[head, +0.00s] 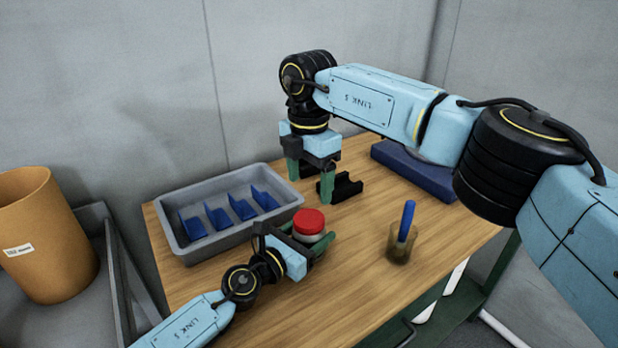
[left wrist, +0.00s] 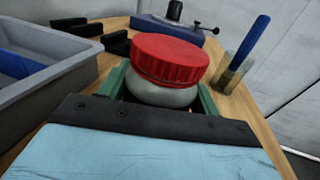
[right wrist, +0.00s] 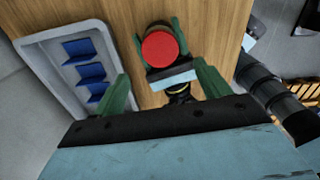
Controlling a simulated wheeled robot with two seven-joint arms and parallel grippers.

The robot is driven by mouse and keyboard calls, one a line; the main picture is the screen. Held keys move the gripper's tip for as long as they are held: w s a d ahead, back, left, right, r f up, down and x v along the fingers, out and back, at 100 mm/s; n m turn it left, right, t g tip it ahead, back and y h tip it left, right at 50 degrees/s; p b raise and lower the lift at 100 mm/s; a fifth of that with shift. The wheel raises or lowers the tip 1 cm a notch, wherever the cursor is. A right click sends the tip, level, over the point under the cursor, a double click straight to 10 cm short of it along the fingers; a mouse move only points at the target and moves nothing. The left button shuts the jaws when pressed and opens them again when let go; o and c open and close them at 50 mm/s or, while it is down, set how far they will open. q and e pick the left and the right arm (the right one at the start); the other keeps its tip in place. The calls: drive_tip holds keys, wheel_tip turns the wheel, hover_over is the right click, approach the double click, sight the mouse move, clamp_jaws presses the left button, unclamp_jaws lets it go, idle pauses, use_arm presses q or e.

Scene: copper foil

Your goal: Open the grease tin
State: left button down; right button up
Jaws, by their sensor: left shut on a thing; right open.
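The grease tin is a pale round jar (left wrist: 160,95) with a ribbed red lid (head: 309,221). The lid sits on the jar, as the left wrist view shows (left wrist: 168,58). My left gripper (head: 312,243) is shut on the jar body below the lid, its green fingers on either side. My right gripper (head: 310,184) is open and empty, pointing down behind the tin and above it. In the right wrist view the red lid (right wrist: 160,49) shows beyond the gap between the open fingers (right wrist: 160,85). The tin's underside is hidden.
A grey tray (head: 180,249) with several blue pieces (head: 243,208) stands at the left. A cup (head: 397,248) with a blue-handled tool (head: 407,220) stands at the right. Black blocks (head: 343,188) and a blue object (head: 411,170) lie at the back. The front of the wooden table (head: 340,300) is clear.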

sight(309, 218)
drive_tip(key=m, duration=0.5)
drive_tip(key=shift+m, duration=0.3)
drive_tip(key=shift+f, duration=4.05)
